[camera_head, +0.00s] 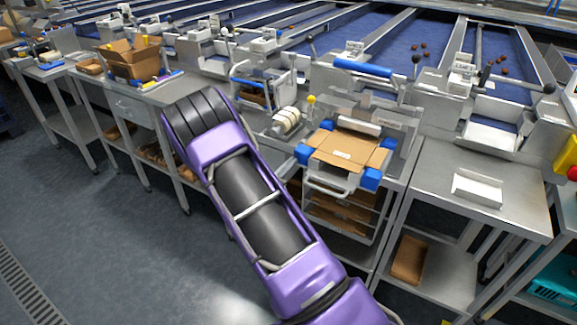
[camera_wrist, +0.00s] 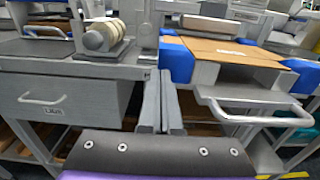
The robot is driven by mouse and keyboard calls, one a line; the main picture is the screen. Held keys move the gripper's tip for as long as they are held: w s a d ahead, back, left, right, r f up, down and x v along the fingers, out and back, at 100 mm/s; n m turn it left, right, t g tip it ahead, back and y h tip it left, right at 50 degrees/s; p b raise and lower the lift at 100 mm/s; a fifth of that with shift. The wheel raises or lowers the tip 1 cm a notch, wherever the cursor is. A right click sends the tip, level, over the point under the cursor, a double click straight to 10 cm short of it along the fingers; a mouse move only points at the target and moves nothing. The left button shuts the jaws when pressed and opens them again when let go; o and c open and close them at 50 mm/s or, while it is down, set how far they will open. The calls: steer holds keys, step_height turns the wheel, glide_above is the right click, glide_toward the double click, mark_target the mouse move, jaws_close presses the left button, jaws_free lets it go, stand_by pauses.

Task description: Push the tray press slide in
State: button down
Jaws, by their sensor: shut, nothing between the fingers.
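The tray press (camera_head: 372,125) holds a flat brown cardboard blank (camera_head: 345,148) between blue corner blocks. Its slide has a pale bar handle (camera_head: 328,191) at the front, below the blank. In the wrist view the slide's handle (camera_wrist: 262,118) sticks out toward me on the right, with the cardboard (camera_wrist: 215,50) and a blue block (camera_wrist: 176,62) behind it. My gripper (camera_wrist: 160,76) is shut and empty, pointing forward to the left of the handle and apart from it. In the head view my purple arm shows, but its fingers are hidden.
A bench with a closed drawer (camera_wrist: 50,102) and tape rolls (camera_wrist: 100,36) stands left of the fingers. A rack of cardboard (camera_head: 338,212) sits under the press. A steel table (camera_head: 440,180) with a white tray (camera_head: 478,188) is to the right. Open floor (camera_head: 100,235) lies at front left.

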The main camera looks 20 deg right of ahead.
mark_target(311, 140)
steer(key=shift+d, duration=0.1)
steer(key=b+x, duration=0.4)
steer(key=x, duration=0.8)
steer(key=shift+w+d+f, duration=0.1)
steer(key=shift+w+d, duration=0.15)
steer(key=shift+d, duration=0.05)
steer(key=shift+w+d+r, duration=0.15)
steer(key=shift+r, duration=0.2)
